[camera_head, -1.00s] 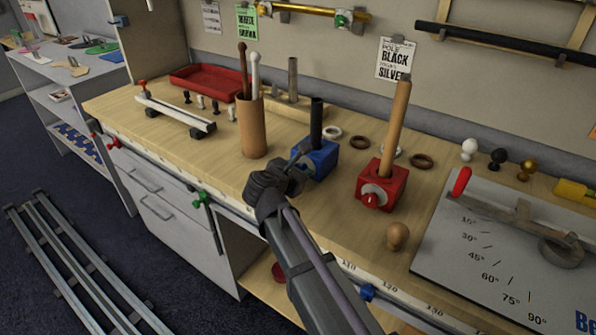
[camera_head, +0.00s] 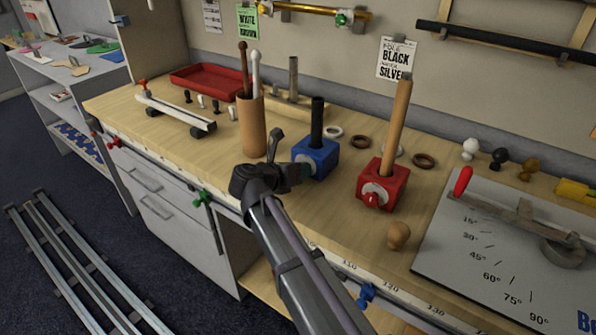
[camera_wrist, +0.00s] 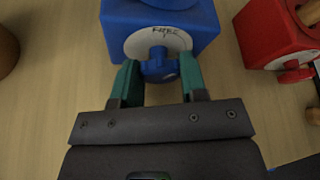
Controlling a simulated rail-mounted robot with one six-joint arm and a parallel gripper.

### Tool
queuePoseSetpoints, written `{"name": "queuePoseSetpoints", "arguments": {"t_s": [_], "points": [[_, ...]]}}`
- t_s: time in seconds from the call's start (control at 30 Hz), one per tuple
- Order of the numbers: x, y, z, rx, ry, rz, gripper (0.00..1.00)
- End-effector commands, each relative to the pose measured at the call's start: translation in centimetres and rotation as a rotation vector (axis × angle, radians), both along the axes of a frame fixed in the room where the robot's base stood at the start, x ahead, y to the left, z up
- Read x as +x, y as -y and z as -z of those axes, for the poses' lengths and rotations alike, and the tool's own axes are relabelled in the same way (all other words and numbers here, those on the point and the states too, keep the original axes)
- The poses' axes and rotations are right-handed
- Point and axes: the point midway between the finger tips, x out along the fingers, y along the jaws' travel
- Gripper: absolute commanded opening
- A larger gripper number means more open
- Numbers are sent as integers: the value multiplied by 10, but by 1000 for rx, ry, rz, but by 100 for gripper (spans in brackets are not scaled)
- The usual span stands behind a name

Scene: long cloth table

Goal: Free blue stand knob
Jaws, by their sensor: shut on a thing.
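The blue stand (camera_head: 322,158) is a cube block on the table with a black pole (camera_head: 317,121) upright in it. In the wrist view, the blue stand (camera_wrist: 195,40) has a pale disc (camera_wrist: 143,42) on its front face, with a word that looks like "FREE". The blue knob (camera_wrist: 158,66) is at the disc, with one lobe toward that word. My gripper (camera_wrist: 160,80) is shut on the knob, with teal fingers on either side of it. In the head view, my gripper (camera_head: 301,171) is at the stand's front left, and the knob is hidden.
A red stand (camera_head: 385,187) with a wooden pole is close on the right. A brown cup (camera_head: 252,130) holding rods stands behind left. Rings, a wooden knob (camera_head: 398,235) and a grey angle board (camera_head: 470,270) lie to the right.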

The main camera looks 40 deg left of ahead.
Motion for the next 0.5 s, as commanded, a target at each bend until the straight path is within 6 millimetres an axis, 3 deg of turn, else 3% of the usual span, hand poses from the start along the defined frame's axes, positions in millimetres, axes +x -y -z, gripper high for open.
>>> {"name": "queuePoseSetpoints", "arguments": {"t_s": [0.5], "points": [[0, 0, 1, -189, 2, 1, 16]]}}
